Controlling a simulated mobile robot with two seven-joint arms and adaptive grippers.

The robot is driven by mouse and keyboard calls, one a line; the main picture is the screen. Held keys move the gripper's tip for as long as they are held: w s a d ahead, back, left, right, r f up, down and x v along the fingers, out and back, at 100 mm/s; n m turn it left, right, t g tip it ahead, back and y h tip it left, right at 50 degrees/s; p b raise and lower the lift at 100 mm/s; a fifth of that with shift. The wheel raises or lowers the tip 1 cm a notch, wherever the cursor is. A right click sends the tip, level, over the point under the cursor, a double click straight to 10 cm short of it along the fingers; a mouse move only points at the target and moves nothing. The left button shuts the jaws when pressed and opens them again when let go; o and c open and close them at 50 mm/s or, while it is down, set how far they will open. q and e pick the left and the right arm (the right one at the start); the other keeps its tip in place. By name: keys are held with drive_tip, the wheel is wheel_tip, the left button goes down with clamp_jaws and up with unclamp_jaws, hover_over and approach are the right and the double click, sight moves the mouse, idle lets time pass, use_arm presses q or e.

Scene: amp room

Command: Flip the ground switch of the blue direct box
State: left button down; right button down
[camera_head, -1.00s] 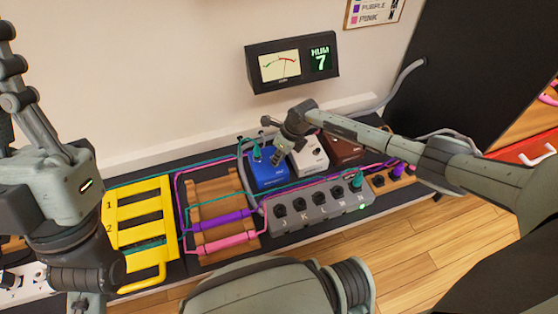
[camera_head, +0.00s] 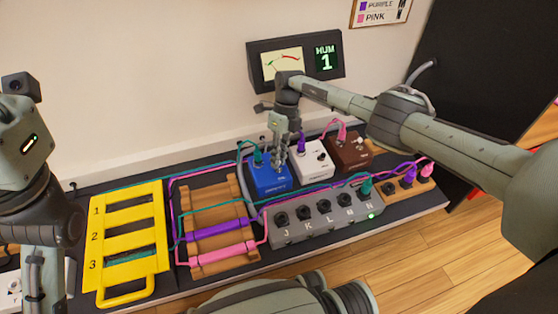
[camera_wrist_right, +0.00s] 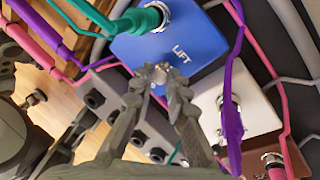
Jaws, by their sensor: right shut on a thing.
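The blue direct box (camera_head: 268,187) sits on the dark board below the meter, with a teal cable plugged into its top. In the right wrist view the blue box (camera_wrist_right: 203,30) shows the word LIFT beside a small metal ground switch (camera_wrist_right: 161,68). My right gripper (camera_head: 281,172) reaches down over the box. In the wrist view the fingertips of my right gripper (camera_wrist_right: 158,82) are shut on the switch and partly cover it, so its exact position is hard to tell. Part of my left arm shows at the left edge; its gripper is not visible.
The meter (camera_head: 296,62) reads HUM 1. A white box (camera_head: 311,160) and a brown box (camera_head: 349,151) stand right of the blue one. A grey box with lettered jacks (camera_head: 322,217) lies in front. Cables, a wooden rack (camera_head: 206,265) and a yellow frame (camera_head: 128,297) are left.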

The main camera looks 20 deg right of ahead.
drive_tip(key=shift+w+g, duration=0.1)
drive_tip(key=shift+g, duration=0.2)
idle(0.4)
drive_tip(key=c, duration=1.5)
unclamp_jaws()
wheel_tip(320, 180, up, 10)
drive_tip(key=shift+f, duration=0.1)
